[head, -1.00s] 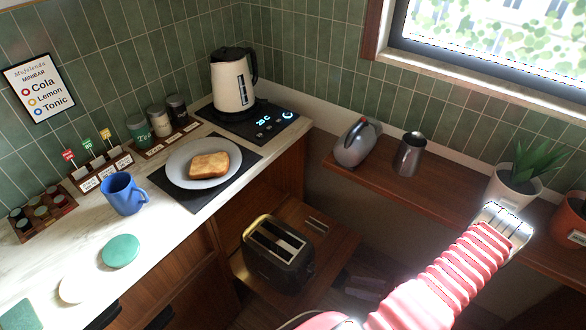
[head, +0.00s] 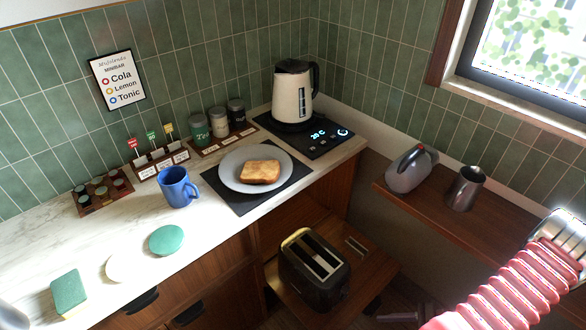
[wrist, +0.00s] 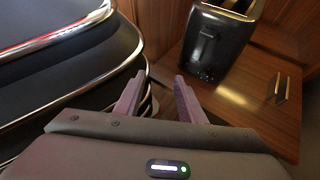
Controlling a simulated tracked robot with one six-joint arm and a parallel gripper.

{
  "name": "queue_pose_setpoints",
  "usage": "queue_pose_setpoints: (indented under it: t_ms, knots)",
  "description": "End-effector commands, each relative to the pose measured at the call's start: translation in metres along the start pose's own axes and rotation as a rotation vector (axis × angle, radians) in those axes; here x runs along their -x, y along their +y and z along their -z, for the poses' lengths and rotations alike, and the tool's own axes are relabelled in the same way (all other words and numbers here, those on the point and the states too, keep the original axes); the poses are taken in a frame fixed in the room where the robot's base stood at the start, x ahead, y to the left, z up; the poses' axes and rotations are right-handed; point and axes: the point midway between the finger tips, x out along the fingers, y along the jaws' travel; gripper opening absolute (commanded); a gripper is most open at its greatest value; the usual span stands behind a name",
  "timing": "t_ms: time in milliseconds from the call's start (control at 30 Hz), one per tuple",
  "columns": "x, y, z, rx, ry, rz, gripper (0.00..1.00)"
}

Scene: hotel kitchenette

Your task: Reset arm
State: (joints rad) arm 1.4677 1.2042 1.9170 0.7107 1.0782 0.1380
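My arm (head: 515,285), in a red ribbed sleeve with a bright metal joint, rises at the lower right of the head view. Beyond the fingers, to the right, stands the black toaster (wrist: 219,42) on a wooden surface. The toaster also shows in the head view (head: 318,278), on a low wooden shelf.
The marble counter carries a blue mug (head: 178,188), toast (head: 260,172) on a plate (head: 232,178), a kettle (head: 292,92) and a sponge (head: 68,292). Dark, chrome-edged curves fill the wrist view's left.

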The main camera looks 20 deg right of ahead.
Motion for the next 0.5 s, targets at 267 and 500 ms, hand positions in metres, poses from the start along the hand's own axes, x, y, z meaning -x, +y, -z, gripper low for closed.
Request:
queue_pose_setpoints:
  t_ms: [267,500]
  knots:
    - [0.022,-0.003,-0.046,0.197,0.129,-0.143,0.36]
    - [0.037,-0.007,-0.087,0.364,0.233,-0.255,0.36]
